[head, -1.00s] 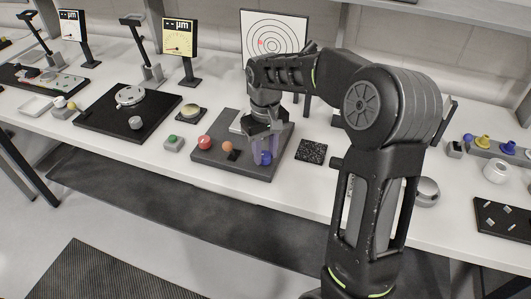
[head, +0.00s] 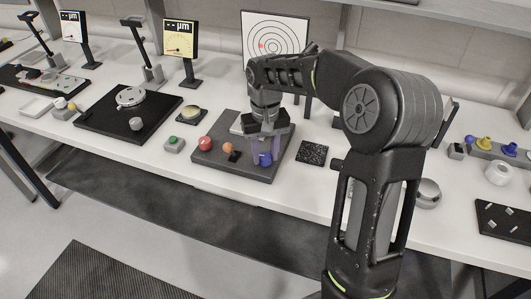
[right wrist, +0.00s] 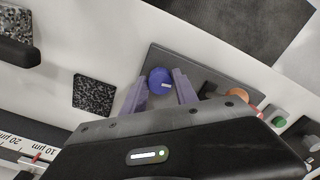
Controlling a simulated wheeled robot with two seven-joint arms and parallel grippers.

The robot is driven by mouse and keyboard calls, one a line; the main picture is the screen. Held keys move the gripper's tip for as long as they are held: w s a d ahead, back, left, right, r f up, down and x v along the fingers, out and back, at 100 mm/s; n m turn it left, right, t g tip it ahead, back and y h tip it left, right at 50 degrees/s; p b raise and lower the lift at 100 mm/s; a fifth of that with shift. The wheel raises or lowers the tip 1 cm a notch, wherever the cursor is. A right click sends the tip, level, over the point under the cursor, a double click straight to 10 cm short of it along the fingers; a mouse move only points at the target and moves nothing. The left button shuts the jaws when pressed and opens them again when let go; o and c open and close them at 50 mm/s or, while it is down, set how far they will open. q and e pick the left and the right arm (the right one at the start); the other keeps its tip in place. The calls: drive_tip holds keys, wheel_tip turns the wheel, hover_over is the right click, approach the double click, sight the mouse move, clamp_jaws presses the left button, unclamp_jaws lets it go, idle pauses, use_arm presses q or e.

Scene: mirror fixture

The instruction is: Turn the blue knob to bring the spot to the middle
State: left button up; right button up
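The blue knob (head: 265,159) stands at the front right of a dark grey fixture plate (head: 225,163). It also shows in the right wrist view (right wrist: 160,80) with a pale mark on its top. My right gripper (head: 267,150) points down over the knob. Its translucent purple fingers are apart, one on each side of the knob; I see no clear contact. The target board (head: 290,27) stands behind with black rings. The red spot (head: 262,46) lies left of and a little below the ring centre. My left gripper is not in view.
A red knob (head: 206,144) and an orange knob (head: 228,148) share the plate left of the blue one. A green button box (head: 174,144) stands to the left. A speckled black square (head: 312,152) lies to the right. The front table strip is clear.

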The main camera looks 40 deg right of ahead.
sight(265, 157)
drive_tip(key=o, duration=0.3)
drive_tip(key=shift+o, duration=0.2)
wheel_tip(265, 157, up, 8)
drive_tip(key=shift+f+b, duration=0.1)
drive_tip(key=shift+b, duration=0.25)
idle(0.5)
